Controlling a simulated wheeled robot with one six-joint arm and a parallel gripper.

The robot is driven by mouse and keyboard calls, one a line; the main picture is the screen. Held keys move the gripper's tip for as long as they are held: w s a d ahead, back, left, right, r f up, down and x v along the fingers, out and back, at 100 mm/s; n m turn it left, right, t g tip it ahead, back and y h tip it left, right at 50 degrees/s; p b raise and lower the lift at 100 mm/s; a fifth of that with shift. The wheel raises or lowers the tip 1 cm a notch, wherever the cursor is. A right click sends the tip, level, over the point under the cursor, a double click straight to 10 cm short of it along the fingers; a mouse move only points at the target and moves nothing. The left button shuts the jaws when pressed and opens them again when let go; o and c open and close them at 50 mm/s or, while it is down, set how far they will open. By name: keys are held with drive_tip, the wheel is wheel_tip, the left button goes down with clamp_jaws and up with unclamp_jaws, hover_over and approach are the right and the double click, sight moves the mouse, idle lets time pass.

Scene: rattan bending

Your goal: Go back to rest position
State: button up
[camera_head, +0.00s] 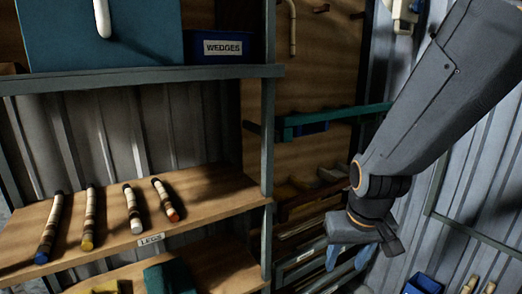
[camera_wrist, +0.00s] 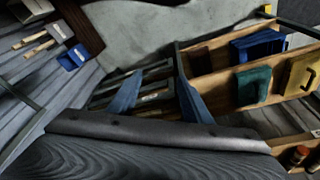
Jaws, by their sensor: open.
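My gripper (camera_head: 349,258) hangs at the end of my arm on the right of the head view, pointing down. Its two blue fingers are apart, and they also show in the wrist view (camera_wrist: 160,88). Nothing shows between them. The gripper is to the right of the wooden shelf (camera_head: 215,191) and in front of the dim rack (camera_head: 300,262). On the shelf lie several striped rods with coloured ends, among them a blue-ended rod (camera_head: 50,228) and a red-ended rod (camera_head: 165,199). The gripper is apart from them.
A shelf post (camera_head: 268,120) stands between the shelf and my arm. A teal box (camera_head: 110,38) and a "WEDGES" bin (camera_head: 222,47) are on the upper shelf. A blue bin (camera_head: 423,284) is at lower right. The wrist view shows a green bin (camera_wrist: 253,85) on a shelf.

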wheel_tip(320, 180, down, 12)
drive_tip(key=s+g+b, duration=0.1)
drive_tip(key=b, duration=0.9)
drive_tip(key=shift+d+f, duration=0.2)
drive_tip(key=shift+f, duration=0.05)
drive_tip(key=shift+s, duration=0.15)
